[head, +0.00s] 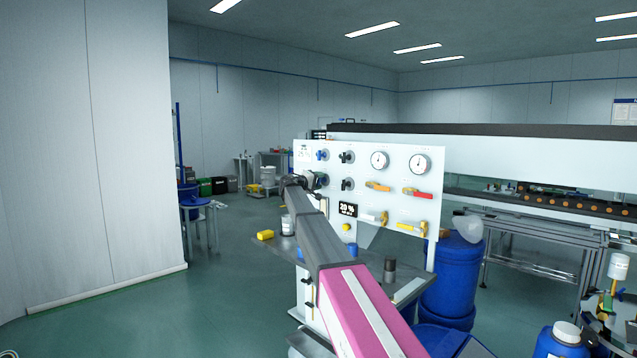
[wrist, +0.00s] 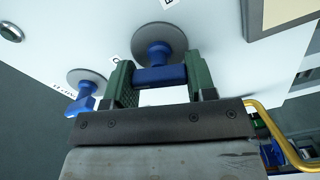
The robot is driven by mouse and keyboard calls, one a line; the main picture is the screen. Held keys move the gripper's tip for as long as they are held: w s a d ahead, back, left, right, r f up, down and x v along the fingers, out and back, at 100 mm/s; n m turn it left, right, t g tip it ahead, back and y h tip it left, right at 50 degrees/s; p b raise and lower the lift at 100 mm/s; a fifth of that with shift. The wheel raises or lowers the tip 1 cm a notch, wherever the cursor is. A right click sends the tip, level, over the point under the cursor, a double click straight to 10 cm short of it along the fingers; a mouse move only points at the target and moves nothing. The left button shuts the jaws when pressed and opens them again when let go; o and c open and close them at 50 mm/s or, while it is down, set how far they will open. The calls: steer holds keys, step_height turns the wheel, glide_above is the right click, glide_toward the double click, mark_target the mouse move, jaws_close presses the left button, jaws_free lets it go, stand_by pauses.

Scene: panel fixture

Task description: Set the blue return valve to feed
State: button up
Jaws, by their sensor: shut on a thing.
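In the wrist view, my gripper (wrist: 160,78) has its two green fingers on either side of a blue valve handle (wrist: 162,75). It is shut on this handle, whose blue stem meets a round grey plate (wrist: 160,40) on the white panel. A second blue valve (wrist: 82,101) sits to the left, apart from the fingers. In the head view, my gripper (head: 314,181) is at the left side of the panel (head: 395,157), below a blue valve (head: 322,155). My arm and gripper hide most of the held valve there. The labels are too small to read.
The panel also carries dark valves (head: 347,157), two gauges (head: 379,160), an orange handle (head: 378,187), a red handle (head: 417,193), yellow handles (head: 411,228) and a display (head: 347,210). A yellow block (head: 265,235) lies on the bench. A blue drum (head: 452,275) stands right.

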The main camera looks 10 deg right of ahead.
steer(key=shift+f+n, duration=0.1)
steer(key=shift+n, duration=1.7)
steer(key=o, duration=0.7)
steer(key=shift+c, duration=0.2)
steer(key=shift+a, duration=0.1)
steer(key=v, duration=1)
steer(key=shift+s+a, duration=0.2)
steer(key=shift+a, duration=0.1)
